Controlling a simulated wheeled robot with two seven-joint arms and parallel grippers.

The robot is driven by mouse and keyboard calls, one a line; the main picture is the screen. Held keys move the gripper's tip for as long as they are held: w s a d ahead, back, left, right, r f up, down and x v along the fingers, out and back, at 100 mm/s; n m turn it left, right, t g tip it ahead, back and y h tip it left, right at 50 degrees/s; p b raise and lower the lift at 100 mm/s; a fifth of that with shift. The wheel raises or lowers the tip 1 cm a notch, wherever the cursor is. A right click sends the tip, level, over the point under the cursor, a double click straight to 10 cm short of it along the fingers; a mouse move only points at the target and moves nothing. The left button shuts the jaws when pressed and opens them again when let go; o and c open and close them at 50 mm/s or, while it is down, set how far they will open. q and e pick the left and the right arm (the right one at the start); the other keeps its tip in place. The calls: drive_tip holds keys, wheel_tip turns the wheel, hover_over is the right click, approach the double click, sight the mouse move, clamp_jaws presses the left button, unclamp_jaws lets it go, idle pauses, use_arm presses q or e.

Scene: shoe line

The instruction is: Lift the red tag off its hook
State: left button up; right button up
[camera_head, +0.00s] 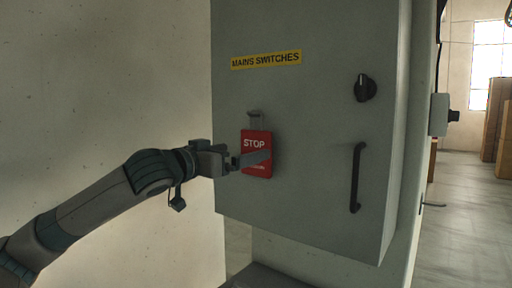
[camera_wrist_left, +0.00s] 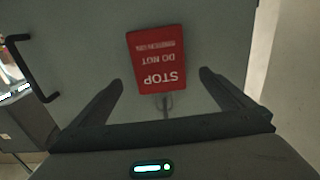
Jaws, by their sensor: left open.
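The red tag (camera_head: 257,144) with white STOP lettering hangs from a small hook (camera_head: 254,114) on the front of the grey cabinet. In the left wrist view the tag (camera_wrist_left: 157,60) appears upside down, beyond and between the two spread fingers (camera_wrist_left: 163,92). The hook (camera_wrist_left: 165,101) shows below it there. The gripper is open, and the fingers do not appear to touch the tag. My right gripper is not in view.
The grey cabinet (camera_head: 310,180) has a yellow MAINS SWITCHES label (camera_head: 266,60), a black rotary knob (camera_head: 365,88) and a black vertical handle (camera_head: 356,178) right of the tag. A pale wall (camera_head: 110,80) stands at the left. Open floor (camera_head: 465,220) shows at the right.

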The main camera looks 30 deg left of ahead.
sight(254, 147)
use_arm(q)
drive_tip(key=shift+w, duration=0.2)
drive_tip(key=shift+w+d+r+p, duration=0.1)
drive_tip(key=shift+w+r+p, duration=0.1)
drive_tip(key=shift+w+p, duration=0.25)
drive_tip(key=w+p, duration=0.2)
drive_tip(key=w, duration=0.1)
drive_tip(key=shift+w+d, duration=0.15)
drive_tip(key=shift+w, duration=0.15)
drive_tip(key=shift+w+f, duration=0.1)
drive_tip(key=shift+w, duration=0.25)
drive_tip(key=c, duration=1.2)
